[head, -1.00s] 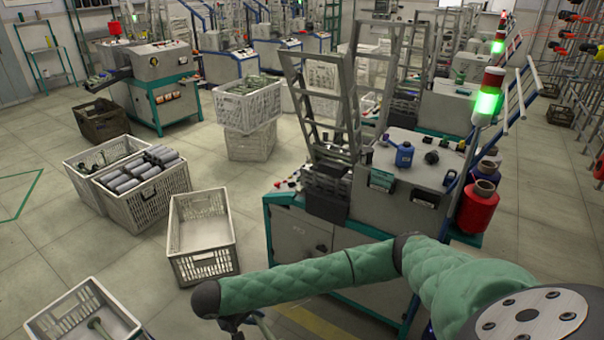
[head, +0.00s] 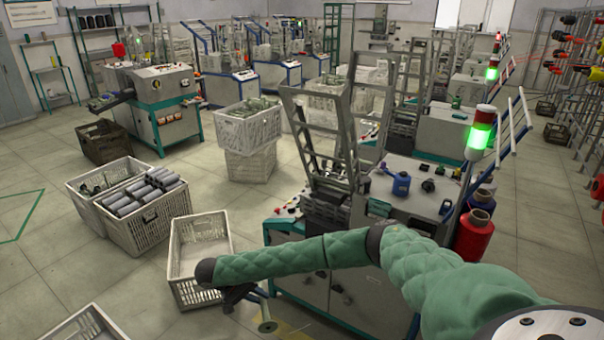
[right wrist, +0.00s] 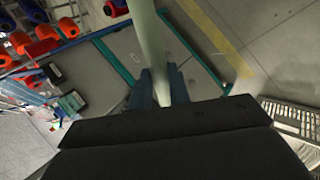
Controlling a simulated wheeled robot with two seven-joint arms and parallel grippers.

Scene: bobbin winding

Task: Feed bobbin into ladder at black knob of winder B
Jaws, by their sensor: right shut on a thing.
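My right gripper (head: 253,294) is shut on a pale green bobbin (head: 267,325) at the bottom centre of the head view. The bobbin hangs clear, its round end flange pointing down. In the right wrist view the bobbin's pale shaft (right wrist: 153,45) stands between the two blue-grey fingers (right wrist: 160,88). The nearest winder (head: 300,290) stands just beyond my right arm, with a tall metal ladder (head: 318,110) rising from it. A black knob (head: 428,185) shows on its top. No letter is legible on it. My left gripper is out of view.
An empty white crate (head: 222,228) stands left of the winder. Another crate (head: 167,213) with grey bobbins is farther left, and a crate rim (head: 68,325) shows at lower left. A red-green signal light (head: 480,135) and a red spool (head: 474,236) flank the winder's right.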

